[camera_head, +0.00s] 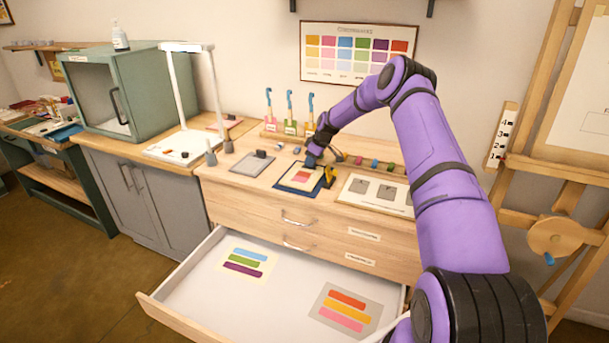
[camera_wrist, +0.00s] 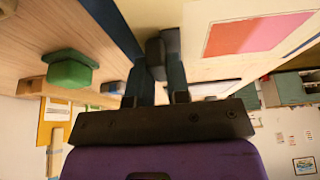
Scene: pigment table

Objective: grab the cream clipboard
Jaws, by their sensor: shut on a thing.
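The cream clipboard (camera_head: 301,178), with red and pink swatches, is over a dark blue mat (camera_head: 285,186) on the cabinet top. Its cream board and swatches also show in the wrist view (camera_wrist: 202,62). My gripper (camera_head: 313,160) is at the clipboard's far edge. In the wrist view my gripper (camera_wrist: 160,68) has its fingers closed on a dark block, which looks like the clipboard's clip (camera_wrist: 155,50). I cannot tell whether the board touches the mat.
A grey clipboard (camera_head: 250,166) lies to the left and a framed board with grey squares (camera_head: 366,202) to the right. A yellow and black object (camera_head: 329,177) stands close by. Bottles with blue tops (camera_head: 290,115) stand behind. The drawer (camera_head: 200,292) below is open.

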